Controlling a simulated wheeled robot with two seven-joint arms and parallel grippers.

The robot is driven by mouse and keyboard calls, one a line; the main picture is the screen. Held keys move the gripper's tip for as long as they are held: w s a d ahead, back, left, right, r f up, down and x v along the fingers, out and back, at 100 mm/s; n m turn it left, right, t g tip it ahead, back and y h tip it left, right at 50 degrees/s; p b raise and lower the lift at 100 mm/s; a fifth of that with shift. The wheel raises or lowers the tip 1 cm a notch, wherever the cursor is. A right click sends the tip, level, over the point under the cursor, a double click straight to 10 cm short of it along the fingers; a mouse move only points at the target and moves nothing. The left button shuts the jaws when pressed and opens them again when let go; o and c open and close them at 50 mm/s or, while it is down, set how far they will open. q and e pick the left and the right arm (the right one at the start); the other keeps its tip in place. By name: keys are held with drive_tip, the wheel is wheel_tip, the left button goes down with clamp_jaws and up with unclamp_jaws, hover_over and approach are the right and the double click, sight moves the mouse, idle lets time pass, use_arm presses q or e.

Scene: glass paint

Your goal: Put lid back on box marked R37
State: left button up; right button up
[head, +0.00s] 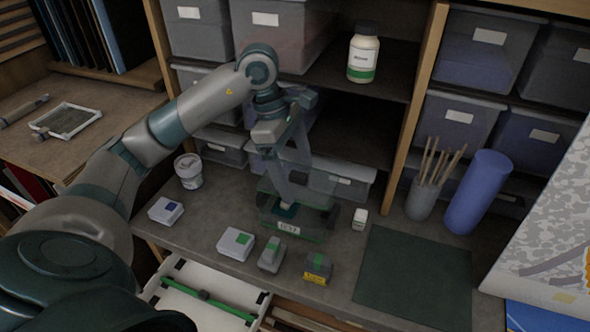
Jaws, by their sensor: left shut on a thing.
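A see-through, dark-tinted box (312,228) stands on the middle of the counter. Its white front label (289,227) is too small to read surely. My left gripper (286,209) points down over this box and is shut on a clear piece that looks like its lid (318,182). The clear edges of lid and box overlap, so I cannot tell whether the lid touches the rim. My right gripper is not in view.
Small boxes (236,243) and a yellow-labelled block (318,268) stand in front. A small white bottle (360,219) and a dark mat (415,277) lie to the right, near a brush cup (421,199) and blue cylinder (477,192). A white tub (189,171) stands left.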

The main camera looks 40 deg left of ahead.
sight(295, 185)
use_arm(q)
drive_tip(key=shift+f, duration=0.1)
drive_tip(key=shift+a+f, duration=0.1)
drive_tip(key=shift+f, duration=0.1)
drive_tip(key=shift+f+b, duration=0.85)
drive_tip(key=shift+f, duration=0.95)
drive_tip(key=shift+f+b, duration=1.1)
drive_tip(key=shift+b, duration=0.1)
drive_tip(key=shift+b, duration=0.4)
drive_tip(key=shift+f+b, duration=0.45)
drive_tip(key=shift+b, duration=0.35)
